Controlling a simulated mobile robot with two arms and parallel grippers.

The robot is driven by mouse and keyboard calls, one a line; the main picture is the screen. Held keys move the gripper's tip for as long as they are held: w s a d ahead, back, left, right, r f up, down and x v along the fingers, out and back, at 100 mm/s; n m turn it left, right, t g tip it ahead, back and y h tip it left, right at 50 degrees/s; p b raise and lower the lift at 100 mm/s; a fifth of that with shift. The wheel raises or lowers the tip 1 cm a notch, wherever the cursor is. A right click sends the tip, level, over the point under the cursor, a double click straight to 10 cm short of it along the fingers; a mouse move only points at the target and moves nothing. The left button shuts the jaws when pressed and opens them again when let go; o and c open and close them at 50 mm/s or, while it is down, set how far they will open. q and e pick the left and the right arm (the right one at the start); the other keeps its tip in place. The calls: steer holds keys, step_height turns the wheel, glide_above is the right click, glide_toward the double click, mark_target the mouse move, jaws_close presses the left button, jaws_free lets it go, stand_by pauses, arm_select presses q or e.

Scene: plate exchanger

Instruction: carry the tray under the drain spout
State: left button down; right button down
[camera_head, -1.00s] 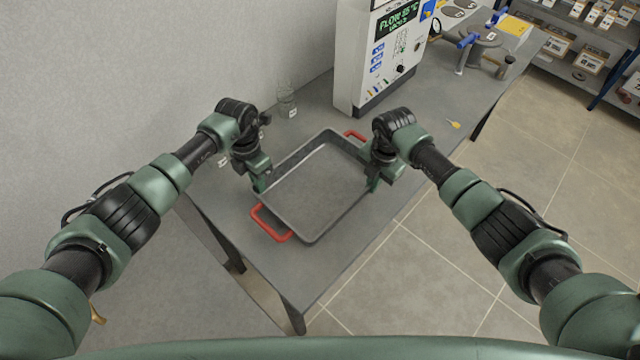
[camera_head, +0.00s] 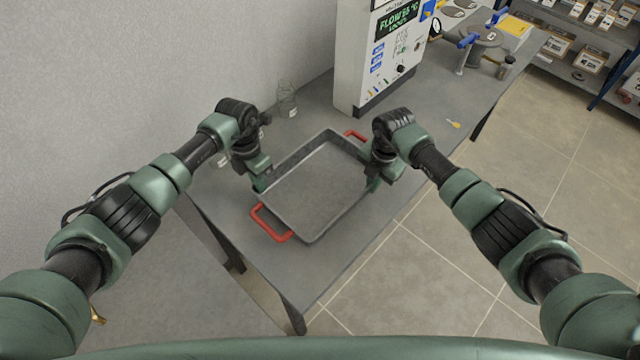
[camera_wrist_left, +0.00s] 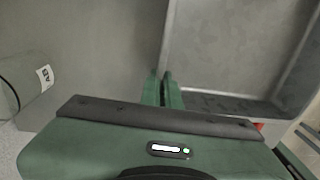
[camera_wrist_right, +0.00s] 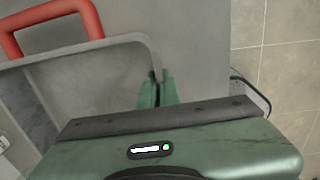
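The tray (camera_head: 318,190) is a shallow grey metal pan with red handles at its near end (camera_head: 270,223) and far end (camera_head: 355,135). It is on or just above the near part of the grey table; I cannot tell which. My left gripper (camera_head: 262,183) is at its left long side. In the left wrist view its fingers (camera_wrist_left: 164,88) are closed on the tray wall. My right gripper (camera_head: 373,182) is at the right long side. In the right wrist view its fingers (camera_wrist_right: 157,88) are closed on the rim. The tray looks empty. I cannot make out a drain spout.
A white machine (camera_head: 372,55) with a display stands behind the tray on the table (camera_head: 420,85). A glass jar (camera_head: 287,100) stands near the wall. A yellow-tipped item (camera_head: 453,123) lies to the right. A blue-handled device (camera_head: 478,42) and shelving (camera_head: 580,45) are farther back.

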arm_select(q)
steer(key=shift+w+r, duration=0.1)
steer(key=shift+r, duration=0.05)
arm_select(e)
steer(key=shift+w+r, duration=0.1)
steer(key=shift+r, duration=0.05)
stand_by(0.5)
